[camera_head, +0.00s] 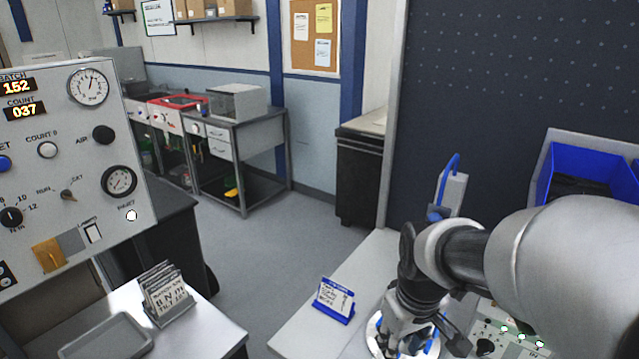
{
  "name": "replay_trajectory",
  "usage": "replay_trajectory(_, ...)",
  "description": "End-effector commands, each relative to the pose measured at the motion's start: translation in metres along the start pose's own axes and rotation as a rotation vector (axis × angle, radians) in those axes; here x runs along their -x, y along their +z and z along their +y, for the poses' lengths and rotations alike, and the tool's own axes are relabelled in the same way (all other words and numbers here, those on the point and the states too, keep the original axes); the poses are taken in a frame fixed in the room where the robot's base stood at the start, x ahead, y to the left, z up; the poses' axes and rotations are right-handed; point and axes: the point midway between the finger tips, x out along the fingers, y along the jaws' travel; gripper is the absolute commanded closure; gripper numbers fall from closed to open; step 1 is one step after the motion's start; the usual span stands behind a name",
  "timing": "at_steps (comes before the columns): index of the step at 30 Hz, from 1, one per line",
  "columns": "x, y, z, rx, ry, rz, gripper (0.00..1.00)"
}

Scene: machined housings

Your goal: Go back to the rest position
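My arm reaches in from the right edge of the head view and bends down at its wrist. My gripper (405,338) points down over a round pale plate (375,335) on the white table (300,335), near the bottom of the picture. Bits of blue show beside the fingers, and I cannot tell what they belong to. The fingertips are hidden or cut off, so I cannot tell whether the gripper is open or shut. No machined housing can be made out.
A blue card stand (335,300) is left of my gripper. A panel with lit buttons (505,340) lies under my arm. A blue bin (580,172) is at right. A gauge panel (75,150), a card rack (165,293) and a grey tray (105,338) are at left.

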Motion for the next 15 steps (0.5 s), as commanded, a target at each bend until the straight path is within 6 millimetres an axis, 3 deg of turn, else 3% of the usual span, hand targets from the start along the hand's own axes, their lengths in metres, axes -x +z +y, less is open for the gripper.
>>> replay_trajectory(1,0.020,0.011,-0.004,-0.030,0.011,0.032,0.69)
replay_trajectory(6,0.066,0.052,-0.021,-0.145,0.032,0.112,0.69)
replay_trajectory(10,0.088,0.085,-0.033,-0.227,0.041,0.173,0.69)
replay_trajectory(15,0.100,0.117,-0.045,-0.306,0.044,0.228,0.69)
